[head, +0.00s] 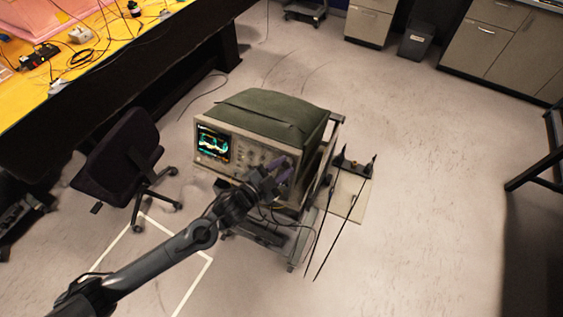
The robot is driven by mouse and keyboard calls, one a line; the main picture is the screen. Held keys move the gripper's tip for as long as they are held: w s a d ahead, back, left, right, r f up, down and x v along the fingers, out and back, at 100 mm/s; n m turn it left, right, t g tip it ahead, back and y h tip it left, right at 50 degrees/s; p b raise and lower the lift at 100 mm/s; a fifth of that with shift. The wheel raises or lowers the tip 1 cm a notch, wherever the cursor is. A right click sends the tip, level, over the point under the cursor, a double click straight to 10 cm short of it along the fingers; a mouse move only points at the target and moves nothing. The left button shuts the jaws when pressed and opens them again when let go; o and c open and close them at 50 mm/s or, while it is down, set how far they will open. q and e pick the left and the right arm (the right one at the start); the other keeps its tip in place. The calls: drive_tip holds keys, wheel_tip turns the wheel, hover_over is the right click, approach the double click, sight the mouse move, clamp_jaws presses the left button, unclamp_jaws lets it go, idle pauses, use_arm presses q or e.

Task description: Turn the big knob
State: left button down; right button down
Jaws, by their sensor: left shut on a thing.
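An oscilloscope-like instrument (222,166) with a lit screen (213,147) and a dark green padded cover (270,108) stands on a wheeled cart in the middle of the head view. Its front panel carries several small knobs and buttons to the right of the screen. My left gripper (281,172) reaches in from the lower left, with its purple fingers at the right part of the front panel. It is shut on a knob, which the fingers hide. The knob's turn angle cannot be seen. My right gripper is not in view.
A dark office chair (122,160) stands left of the cart. A yellow-topped bench (75,60) with cables and tools fills the upper left. Thin black rods and a light panel (347,196) are right of the cart.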

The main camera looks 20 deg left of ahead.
use_arm(q)
drive_tip(key=shift+m+p, duration=0.3)
drive_tip(key=shift+m, duration=0.3)
drive_tip(key=shift+h, duration=0.3)
drive_tip(key=c, duration=0.8)
unclamp_jaws()
drive_tip(key=shift+r+v, duration=0.1)
drive_tip(key=shift+v, duration=2.6)
drive_tip(key=shift+r+v, duration=0.15)
drive_tip(key=shift+v, duration=2.55)
